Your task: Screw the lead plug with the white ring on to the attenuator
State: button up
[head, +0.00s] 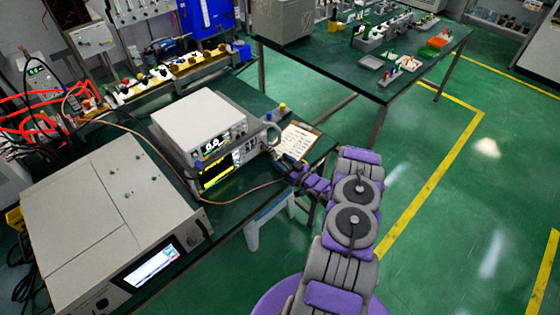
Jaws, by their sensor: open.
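A thin brown lead (150,150) runs from the back left, over the bench and past the front of the stacked instruments. It ends close to my gripper (283,163). My gripper is small and dark in this view, at the right side of the instruments, beside a clipboard. It is open. I cannot make out the plug, its white ring or the attenuator at this size. Whether the lead's end touches my gripper cannot be told.
A large beige generator (110,215) with a lit screen fills the lower left. Stacked instruments (200,125) stand on the green bench. A clipboard (298,140) lies right of them. A second bench (330,58) stands behind. The green floor at right is clear.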

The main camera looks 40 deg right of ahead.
jog(key=shift+w, duration=0.9)
jog(key=shift+a, duration=0.1)
grip_shut()
